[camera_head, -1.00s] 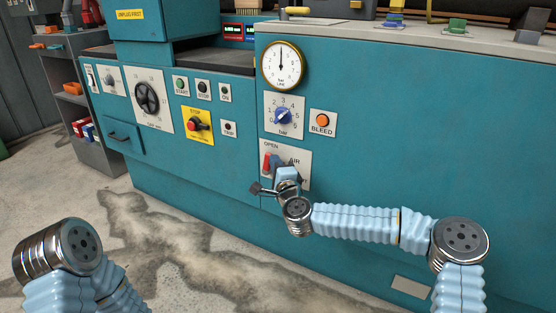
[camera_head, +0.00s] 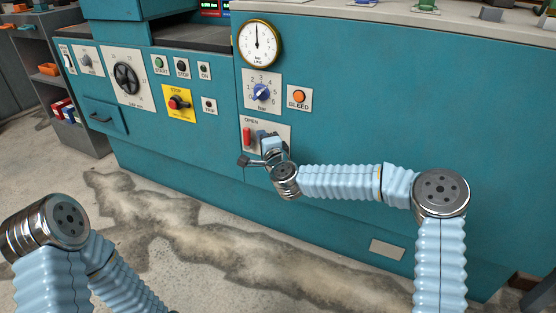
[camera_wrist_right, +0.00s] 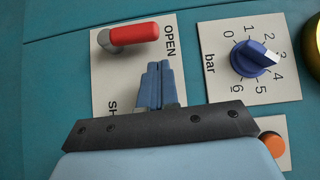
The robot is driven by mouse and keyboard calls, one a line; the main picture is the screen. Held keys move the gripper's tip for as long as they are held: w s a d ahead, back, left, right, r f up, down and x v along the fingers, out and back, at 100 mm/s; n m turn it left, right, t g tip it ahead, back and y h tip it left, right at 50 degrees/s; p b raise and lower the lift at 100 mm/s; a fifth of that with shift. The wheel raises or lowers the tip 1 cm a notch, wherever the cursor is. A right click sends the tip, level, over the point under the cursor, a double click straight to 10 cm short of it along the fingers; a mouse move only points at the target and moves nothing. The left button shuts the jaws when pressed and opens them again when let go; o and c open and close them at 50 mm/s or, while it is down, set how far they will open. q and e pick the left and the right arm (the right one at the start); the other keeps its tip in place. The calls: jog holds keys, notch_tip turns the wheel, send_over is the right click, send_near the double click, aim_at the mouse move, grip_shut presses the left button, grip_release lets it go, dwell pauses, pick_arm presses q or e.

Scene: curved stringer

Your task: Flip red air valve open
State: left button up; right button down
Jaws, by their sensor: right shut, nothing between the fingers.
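The red air valve lever (camera_head: 247,137) sits on its white plate (camera_head: 284,124) on the teal machine front. It stands upright, pointing to the word OPEN. In the right wrist view the red lever (camera_wrist_right: 132,34) points from its metal pivot toward OPEN, which lies to the right there. My right gripper (camera_head: 261,136) is in front of the plate, just right of the lever. Its blue fingers (camera_wrist_right: 158,86) are together, empty and apart from the lever in the wrist view. The gripper hides part of the plate's lettering. My left arm shows at lower left; its gripper is out of view.
Above the valve are the blue bar knob (camera_head: 261,92), the orange BLEED button (camera_head: 299,96) and a round gauge (camera_head: 259,43). To the left are a yellow STOP plate (camera_head: 179,104) and a black rotary handle (camera_head: 126,78). The stained floor in front is clear.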

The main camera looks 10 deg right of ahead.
jog(key=s+d, duration=0.3)
jog(key=s, duration=0.7)
jog(key=s+a+f+n+g+y+p, duration=0.1)
jog(key=s+a+f+n+g+p, duration=0.15)
jog(key=s+f+n+g, duration=0.4)
jog(key=s+a+f+n+g+y+p, duration=0.1)
jog(key=s+a+f+p, duration=0.2)
jog(key=f, duration=0.7)
pick_arm(q)
notch_tip(320, 180, up, 10)
jog(key=s+d+p, duration=0.1)
jog(key=p, duration=0.3)
jog(key=shift+f+p, duration=0.15)
jog(key=shift+p, duration=0.25)
pick_arm(e)
jog(key=s+d+f+n+g, duration=0.2)
jog(key=s+f+g, duration=0.1)
jog(key=s, duration=0.4)
jog(key=s+d+f+n+g+h, duration=0.1)
jog(key=s+d+f+n+g, duration=0.1)
jog(key=s, duration=0.6)
jog(key=s+d+f+n+g, duration=0.2)
jog(key=s+d+f+g, duration=0.1)
jog(key=s+f, duration=0.3)
jog(key=shift+s+d+f+g, duration=0.4)
jog(key=shift+s+g, duration=0.15)
jog(key=shift+s, duration=0.65)
